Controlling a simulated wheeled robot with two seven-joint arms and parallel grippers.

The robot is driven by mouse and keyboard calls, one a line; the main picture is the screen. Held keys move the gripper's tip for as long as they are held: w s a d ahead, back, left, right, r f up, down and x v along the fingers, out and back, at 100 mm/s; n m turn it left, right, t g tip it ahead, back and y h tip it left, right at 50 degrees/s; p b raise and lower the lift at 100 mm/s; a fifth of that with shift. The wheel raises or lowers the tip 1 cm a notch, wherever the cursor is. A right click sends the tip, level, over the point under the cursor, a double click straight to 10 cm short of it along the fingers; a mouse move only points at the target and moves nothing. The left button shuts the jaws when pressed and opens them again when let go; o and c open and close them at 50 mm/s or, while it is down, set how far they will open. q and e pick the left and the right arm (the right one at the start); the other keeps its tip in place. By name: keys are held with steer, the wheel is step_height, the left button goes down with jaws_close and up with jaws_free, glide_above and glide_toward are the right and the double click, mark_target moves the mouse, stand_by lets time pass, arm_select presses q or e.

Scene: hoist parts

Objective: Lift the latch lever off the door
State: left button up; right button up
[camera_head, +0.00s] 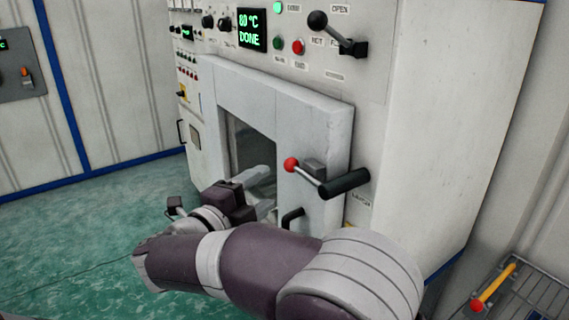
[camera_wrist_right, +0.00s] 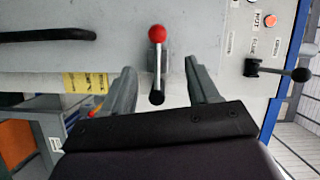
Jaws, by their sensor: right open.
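The latch lever (camera_head: 311,174) is on the right side of the grey furnace door (camera_head: 325,125). It has a red ball, a metal rod and a thick black end. My right gripper (camera_head: 266,188) is open and empty in front of the door, left of the lever. In the right wrist view the lever (camera_wrist_right: 157,65) appears between the two spread fingers of the gripper (camera_wrist_right: 162,78), red ball beyond the tips; no contact shows. The lever's mounting is partly hidden in that view. My left gripper is not in view.
A black door handle (camera_head: 291,218) sits below the lever. Above are a display (camera_head: 252,30) reading 80 °C DONE, buttons and a black-knobbed switch lever (camera_head: 335,32). A grated surface with a yellow bar (camera_head: 497,285) is at the lower right. Green floor lies open at left.

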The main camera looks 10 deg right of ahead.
mark_target(286, 169)
steer(key=x, duration=0.2)
steer(key=p+x, duration=0.1)
steer(key=x, duration=0.2)
steer(key=w+a+p+x, duration=0.1)
steer(key=x, duration=0.2)
steer(key=shift+f, duration=0.15)
steer(key=shift+p+x, duration=0.4)
steer(key=shift+x, duration=0.75)
steer(key=shift+d, duration=0.4)
steer(key=shift+w+a+f, duration=0.1)
steer(key=shift+w+f, duration=0.05)
steer(key=shift+w, duration=0.05)
jaws_close()
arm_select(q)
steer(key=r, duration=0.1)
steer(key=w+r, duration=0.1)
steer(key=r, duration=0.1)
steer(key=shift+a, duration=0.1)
